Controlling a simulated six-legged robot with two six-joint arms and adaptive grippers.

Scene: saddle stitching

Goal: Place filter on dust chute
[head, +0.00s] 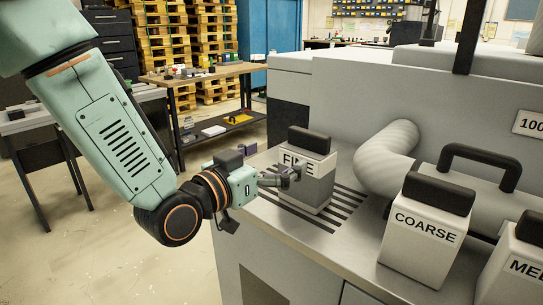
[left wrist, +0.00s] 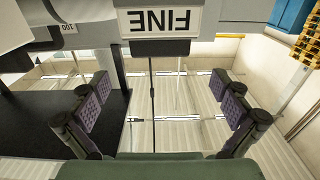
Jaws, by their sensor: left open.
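The FINE filter (head: 312,185), a pale box with a black top grip, stands upright on a dark slotted grille (head: 345,213) on the grey machine top. The COARSE filter (head: 412,253) stands right of it, and a filter lettered "ME" (head: 510,270) is cut off by the right edge. A fat grey bent duct (head: 378,160) is behind them; I cannot tell if it is the dust chute. My left gripper (head: 292,175) is open beside the FINE filter's left face. In the left wrist view its purple pads are wide apart, with the FINE label (left wrist: 160,20) upside down beyond. My right gripper is out of view.
The grey machine body (head: 455,115) rises behind the filters, with a black handle (head: 485,155) near the duct. A wooden workbench (head: 200,75) and pallets (head: 195,30) stand at the back left.

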